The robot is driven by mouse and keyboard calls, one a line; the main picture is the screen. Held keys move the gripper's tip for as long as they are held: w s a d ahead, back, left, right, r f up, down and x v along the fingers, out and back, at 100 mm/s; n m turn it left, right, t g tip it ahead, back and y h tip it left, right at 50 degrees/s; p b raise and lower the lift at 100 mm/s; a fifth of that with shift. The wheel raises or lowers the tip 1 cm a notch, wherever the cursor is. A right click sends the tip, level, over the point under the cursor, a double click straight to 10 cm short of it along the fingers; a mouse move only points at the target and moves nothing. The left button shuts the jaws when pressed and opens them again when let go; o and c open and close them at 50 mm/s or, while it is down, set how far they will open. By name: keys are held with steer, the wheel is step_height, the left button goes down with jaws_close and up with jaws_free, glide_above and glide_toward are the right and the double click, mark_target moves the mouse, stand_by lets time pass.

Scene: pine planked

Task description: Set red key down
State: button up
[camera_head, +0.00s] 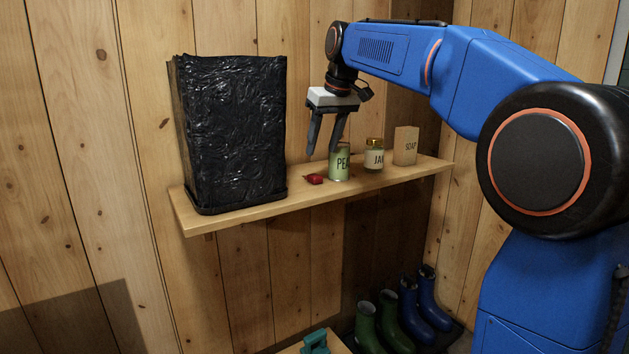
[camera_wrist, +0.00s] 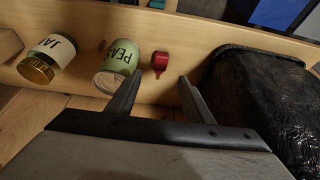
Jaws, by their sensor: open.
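The red key (camera_head: 314,179) lies on the wooden shelf (camera_head: 245,217), between the black bin and the green peas can. It also shows in the wrist view (camera_wrist: 160,63), just beyond my fingertips and between them. My gripper (camera_head: 321,153) is open and empty, pointing down above the shelf. In the wrist view its two fingers (camera_wrist: 160,80) are spread apart. The key is apart from both fingers. In the head view one finger hangs close in front of the peas can.
A tall black bin (camera_head: 235,130) stands on the shelf's left. The peas can (camera_head: 339,163), a jar (camera_head: 374,157) and a soap box (camera_head: 405,146) stand to the right. Boots (camera_head: 392,318) and a teal object (camera_head: 315,342) are below.

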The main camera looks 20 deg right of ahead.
mark_target(315, 175)
steer(key=shift+x, duration=4.55)
jaws_close()
